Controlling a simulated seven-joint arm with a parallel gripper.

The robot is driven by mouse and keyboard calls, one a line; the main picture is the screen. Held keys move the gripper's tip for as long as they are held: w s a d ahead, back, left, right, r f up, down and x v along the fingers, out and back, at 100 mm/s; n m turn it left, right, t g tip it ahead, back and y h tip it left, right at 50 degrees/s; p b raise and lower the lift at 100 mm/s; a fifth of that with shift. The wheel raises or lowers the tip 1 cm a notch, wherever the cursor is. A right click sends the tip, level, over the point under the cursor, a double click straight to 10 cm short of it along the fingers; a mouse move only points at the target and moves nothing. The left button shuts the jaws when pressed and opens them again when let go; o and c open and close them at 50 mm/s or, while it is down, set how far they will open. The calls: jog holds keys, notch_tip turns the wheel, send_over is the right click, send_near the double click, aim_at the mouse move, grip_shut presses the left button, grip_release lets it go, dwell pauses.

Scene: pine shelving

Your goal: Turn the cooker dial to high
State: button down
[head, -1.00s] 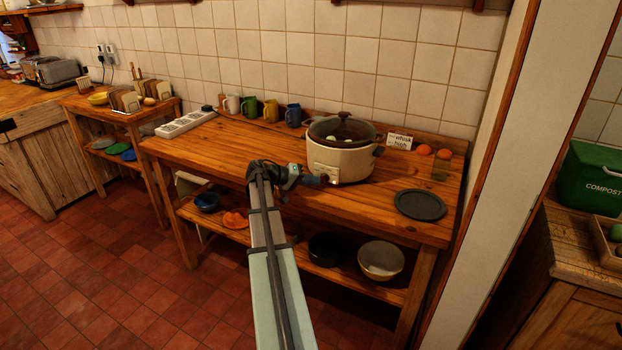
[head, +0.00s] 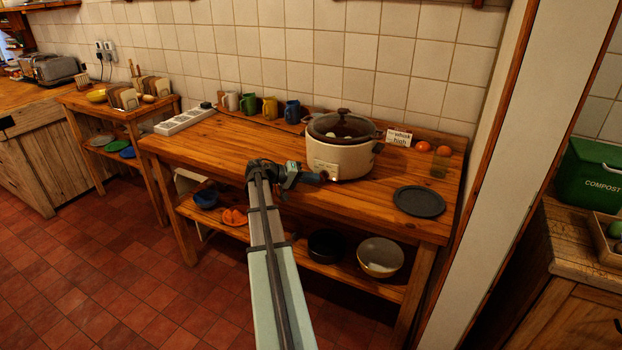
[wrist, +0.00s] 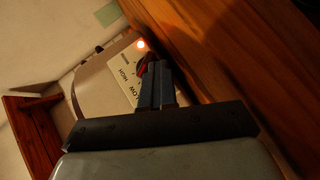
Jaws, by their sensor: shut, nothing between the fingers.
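The cooker (head: 341,158) is a cream pot with a dark-rimmed glass lid, standing upright on the wooden table. In the wrist view its front panel (wrist: 126,76) carries the words LOW and HIGH, and an orange light (wrist: 141,44) glows on it. The dial (wrist: 143,66) is a small dark reddish knob at the panel, mostly hidden by my fingertips. My gripper (head: 324,178) is shut with nothing between its fingers, and its tips are at the dial in the wrist view (wrist: 154,70). I cannot tell whether they touch it, nor where the dial points.
A card (head: 398,138) with the word "high" stands behind the cooker. A grey plate (head: 419,201) lies to its right, near oranges (head: 443,150) and a glass. Several mugs (head: 270,107) and a white power strip (head: 185,120) are at the left. Bowls (head: 380,257) sit on the lower shelf.

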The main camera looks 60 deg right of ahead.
jog(key=shift+r, duration=0.5)
jog(key=shift+w+a+r, duration=0.2)
jog(key=shift+w+a, duration=0.1)
jog(key=shift+w, duration=0.05)
jog(key=f+v, duration=0.1)
jog(key=v, duration=1.1)
jog(key=s+d+r+m+t+y, duration=0.2)
jog(key=d+r+m+y, duration=0.15)
jog(key=d+r, duration=0.55)
jog(key=w+a+f+m+t+y, duration=0.1)
jog(key=w+a+f+m+y, duration=0.1)
jog(key=a+f+m, duration=0.15)
jog(key=x, duration=0.8)
jog(key=shift+d+f, duration=0.3)
jog(key=shift+d, duration=0.05)
jog(key=shift+s+t, duration=0.3)
jog(key=shift+s, duration=0.85)
jog(key=shift+s+r, duration=0.15)
jog(key=shift+s, duration=0.75)
